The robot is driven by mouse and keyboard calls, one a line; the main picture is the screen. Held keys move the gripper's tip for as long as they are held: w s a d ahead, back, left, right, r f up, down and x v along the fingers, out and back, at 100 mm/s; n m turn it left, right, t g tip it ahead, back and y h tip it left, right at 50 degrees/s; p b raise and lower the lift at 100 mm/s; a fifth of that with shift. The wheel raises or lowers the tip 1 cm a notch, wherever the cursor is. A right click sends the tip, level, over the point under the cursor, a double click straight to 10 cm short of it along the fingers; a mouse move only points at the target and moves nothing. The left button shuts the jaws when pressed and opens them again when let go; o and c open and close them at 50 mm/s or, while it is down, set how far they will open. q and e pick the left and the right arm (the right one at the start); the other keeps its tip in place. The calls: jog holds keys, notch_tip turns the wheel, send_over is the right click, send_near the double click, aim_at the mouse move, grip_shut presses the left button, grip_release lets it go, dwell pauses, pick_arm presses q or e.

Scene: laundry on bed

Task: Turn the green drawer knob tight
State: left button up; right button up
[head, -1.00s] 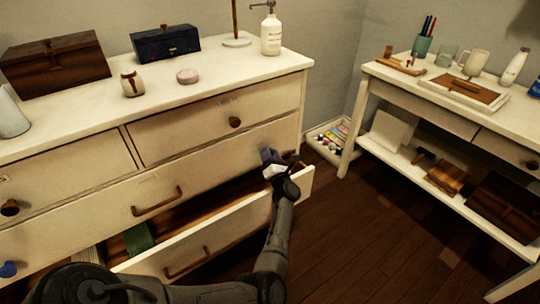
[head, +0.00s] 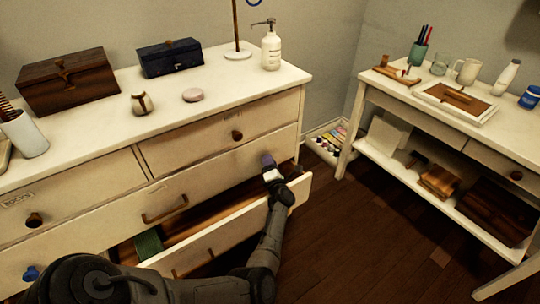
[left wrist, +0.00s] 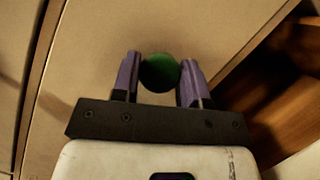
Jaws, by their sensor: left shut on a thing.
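The green drawer knob (left wrist: 160,72) is on the cream front of a dresser drawer in the left wrist view. My left gripper (left wrist: 159,80) has its two purple fingers on either side of the knob, shut on it. In the head view my left gripper (head: 268,161) is at the right end of the middle drawer front (head: 215,178). The knob is hidden there behind the gripper. My right gripper is not in view.
The open lower drawer (head: 225,235) juts out just below my left gripper, with a green cloth (head: 149,244) inside. A blue knob (head: 31,272) is at the far left. A side table (head: 490,135) stands to the right, with bare floor (head: 335,235) between.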

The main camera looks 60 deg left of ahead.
pick_arm(q)
jog(key=m+g+h+p, duration=0.2)
jog(key=m+p, duration=0.2)
jog(key=m, duration=0.2)
jog(key=m+g+h+p, duration=0.1)
jog(key=m+g+p, duration=0.1)
jog(key=m+p, duration=0.2)
jog(key=m+g+h+p, duration=0.2)
jog(key=m+p, duration=0.2)
jog(key=m, duration=0.5)
jog(key=shift+w+r+g+h, duration=0.15)
jog(key=shift+r+g+h, duration=0.1)
jog(key=shift+g+h, duration=0.05)
dwell(0.6)
jog(key=o, duration=0.9)
